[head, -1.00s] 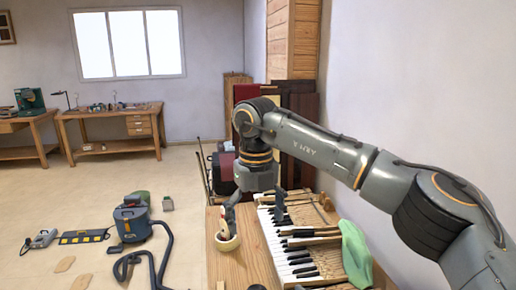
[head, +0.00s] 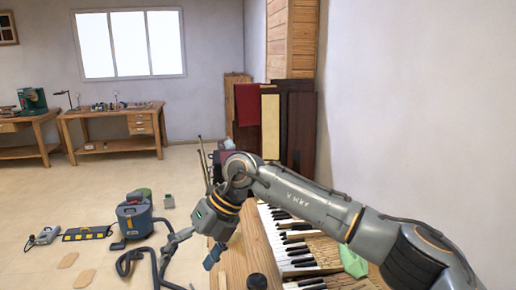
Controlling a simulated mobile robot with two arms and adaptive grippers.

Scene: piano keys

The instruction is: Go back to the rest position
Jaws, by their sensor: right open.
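My right gripper (head: 188,254) hangs at the end of my right arm, left of the wooden bench (head: 240,262). Its fingers are apart, with nothing seen between them, and they point down over the floor side of the bench edge. The piano keyboard (head: 290,245) lies on the bench, partly behind my right arm. A green cloth (head: 352,262) shows at its right side, mostly covered by the arm. My left gripper is not in view.
A blue-grey vacuum cleaner (head: 134,220) with a dark hose stands on the floor at left, close to the right gripper in the picture. A power strip (head: 86,233) lies further left. Dark panels (head: 299,120) lean against the wall. A workbench (head: 112,118) stands at the back.

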